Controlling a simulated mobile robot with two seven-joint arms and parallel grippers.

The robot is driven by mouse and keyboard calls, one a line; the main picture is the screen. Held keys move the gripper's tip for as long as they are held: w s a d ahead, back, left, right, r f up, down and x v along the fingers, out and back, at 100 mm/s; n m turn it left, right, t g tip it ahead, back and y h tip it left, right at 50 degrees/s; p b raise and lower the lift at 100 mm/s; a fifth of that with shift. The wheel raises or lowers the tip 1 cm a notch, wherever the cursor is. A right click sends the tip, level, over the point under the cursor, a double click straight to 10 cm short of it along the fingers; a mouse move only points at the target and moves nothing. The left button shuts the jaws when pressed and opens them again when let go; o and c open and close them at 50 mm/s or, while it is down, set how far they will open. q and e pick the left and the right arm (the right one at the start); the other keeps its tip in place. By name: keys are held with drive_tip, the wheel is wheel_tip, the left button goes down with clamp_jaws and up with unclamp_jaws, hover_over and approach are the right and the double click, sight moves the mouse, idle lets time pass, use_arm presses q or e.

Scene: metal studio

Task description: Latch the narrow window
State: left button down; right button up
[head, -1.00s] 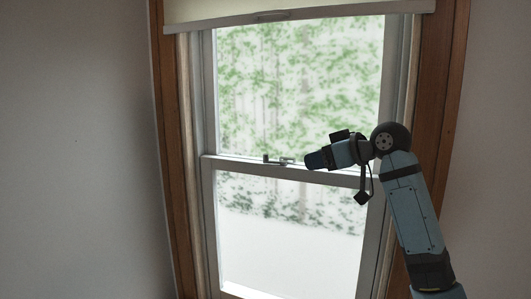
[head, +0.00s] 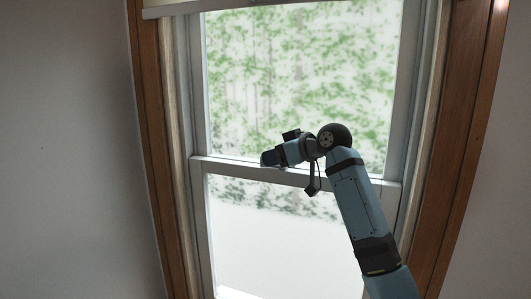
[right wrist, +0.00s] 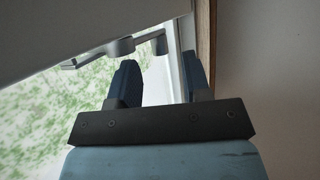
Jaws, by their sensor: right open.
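The narrow window (head: 292,171) stands ahead with its two sashes meeting at a horizontal rail. My right gripper (head: 268,157) is at that rail, towards its left part, and hides the latch in the head view. In the right wrist view the grey metal latch (right wrist: 120,48) is on the rail, with a lever arm reaching left and another piece at its right. My right gripper also shows in the right wrist view (right wrist: 160,85), open, with nothing between its fingers. The latch lies just beyond the fingertips; contact cannot be told. My left gripper is not in view.
A wooden frame (head: 462,150) surrounds the window. A pale blind (head: 170,8) hangs at the top. A bare wall (head: 65,150) is on the left, and the room in front of the lower pane is free apart from my right arm.

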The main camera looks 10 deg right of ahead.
drive_tip(key=x, duration=0.3)
drive_tip(key=shift+r+p, duration=0.1)
drive_tip(key=shift+p, duration=0.2)
drive_tip(key=shift+w+a, duration=0.1)
drive_tip(key=shift+w, duration=0.05)
clamp_jaws()
